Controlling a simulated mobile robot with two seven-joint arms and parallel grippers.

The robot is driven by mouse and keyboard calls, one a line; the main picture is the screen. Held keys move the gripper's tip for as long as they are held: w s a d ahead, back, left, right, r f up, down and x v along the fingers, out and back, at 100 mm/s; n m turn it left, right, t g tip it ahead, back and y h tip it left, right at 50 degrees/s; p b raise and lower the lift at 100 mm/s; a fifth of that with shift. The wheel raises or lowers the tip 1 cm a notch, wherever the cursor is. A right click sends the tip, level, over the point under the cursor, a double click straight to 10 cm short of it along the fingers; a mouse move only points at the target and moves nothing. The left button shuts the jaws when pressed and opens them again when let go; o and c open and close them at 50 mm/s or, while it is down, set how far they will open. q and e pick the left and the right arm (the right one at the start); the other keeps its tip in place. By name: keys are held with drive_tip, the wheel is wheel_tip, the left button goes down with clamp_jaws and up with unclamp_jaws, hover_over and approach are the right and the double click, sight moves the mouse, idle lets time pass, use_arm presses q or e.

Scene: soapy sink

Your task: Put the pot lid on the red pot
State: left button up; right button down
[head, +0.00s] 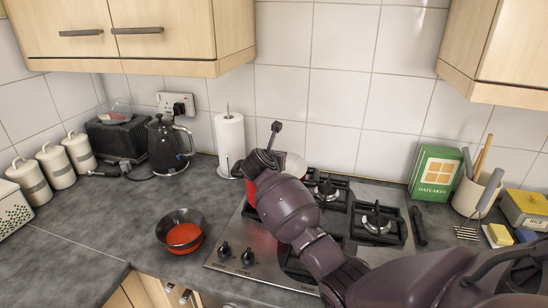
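A red pot (250,191) stands at the back left of the hob, mostly hidden behind my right arm. A pale, shiny rounded piece (295,164) shows just right of my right wrist; it may be the pot lid, but too little shows to be sure. My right gripper (266,158) is over the red pot, pointing away from the camera. Its fingers are largely hidden by my own wrist, so I cannot see whether they hold anything. My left gripper is not in view.
A dark bowl with a red inside (182,234) sits left of the black-and-steel hob (228,262). A paper towel roll (229,140) and black kettle (167,146) stand behind. A green box (434,172) and utensil pot (468,197) are at right. The left counter is partly clear.

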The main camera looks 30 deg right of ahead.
drive_tip(key=shift+f, duration=0.1)
idle(0.3)
drive_tip(key=shift+c, duration=1.6)
unclamp_jaws()
drive_tip(key=shift+r, duration=3.45)
